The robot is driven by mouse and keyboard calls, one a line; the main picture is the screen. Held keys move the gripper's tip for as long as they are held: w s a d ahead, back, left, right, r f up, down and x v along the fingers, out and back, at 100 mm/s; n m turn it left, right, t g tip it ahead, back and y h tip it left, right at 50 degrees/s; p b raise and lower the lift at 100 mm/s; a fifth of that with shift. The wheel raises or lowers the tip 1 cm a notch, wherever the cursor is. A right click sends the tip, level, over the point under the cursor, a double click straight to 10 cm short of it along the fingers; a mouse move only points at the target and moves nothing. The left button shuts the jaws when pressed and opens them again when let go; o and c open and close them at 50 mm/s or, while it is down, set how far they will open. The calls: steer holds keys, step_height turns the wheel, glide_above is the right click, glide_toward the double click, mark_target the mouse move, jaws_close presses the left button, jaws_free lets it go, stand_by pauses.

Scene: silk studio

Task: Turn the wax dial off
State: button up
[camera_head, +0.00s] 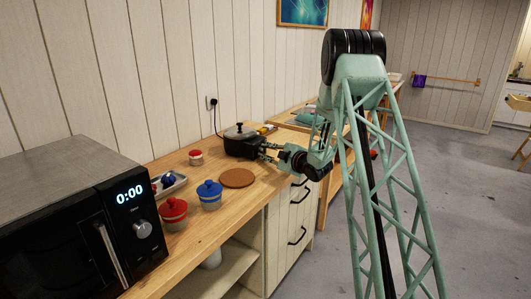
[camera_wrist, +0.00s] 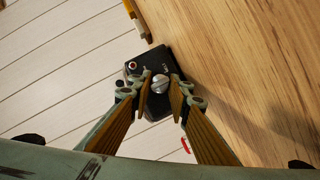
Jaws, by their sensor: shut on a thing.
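The wax pot (camera_head: 240,147) is a black electric pot with a lid, standing on the wooden counter against the wall. In the wrist view, its black control panel (camera_wrist: 151,64) shows a small red spot and a silver dial (camera_wrist: 160,83) with a slot-like line across it. My gripper (camera_head: 266,153) reaches the pot's front from the right. In the wrist view, my gripper (camera_wrist: 162,87) has its fingertips on either side of the dial, shut on it. The fingers hide parts of the panel, and the dial is too small to see in the head view.
A microwave (camera_head: 75,225) fills the near left. The floor (camera_head: 460,200) at right is clear.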

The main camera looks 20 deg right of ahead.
stand_by(0.3)
steer(key=o, duration=0.6)
steer(key=shift+c, duration=0.2)
steer(key=shift+s, duration=0.1)
steer(key=shift+v, duration=5.9)
steer(key=shift+r, duration=0.2)
